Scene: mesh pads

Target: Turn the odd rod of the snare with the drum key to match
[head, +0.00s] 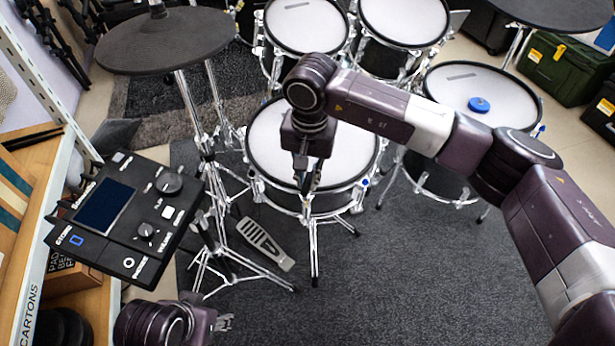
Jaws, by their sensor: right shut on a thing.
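The snare (345,150) stands in the middle of the head view, with a white mesh head, a dark rim and chrome rods around its shell. My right gripper (304,180) points down at the snare's near rim. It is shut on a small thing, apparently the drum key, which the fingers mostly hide. I cannot tell whether it sits on a rod, nor which rod is the odd one. A small blue spot shows on the rim to the right. My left gripper (225,322) is low at the left, away from the drum; its opening is unclear.
A drum module (128,215) and a cymbal pad (165,42) on a stand are at the left. Toms (306,25) are behind, and a floor tom (482,88) with a blue disc (479,104) is at the right. A pedal (265,243) lies on the carpet, which is clear at front right.

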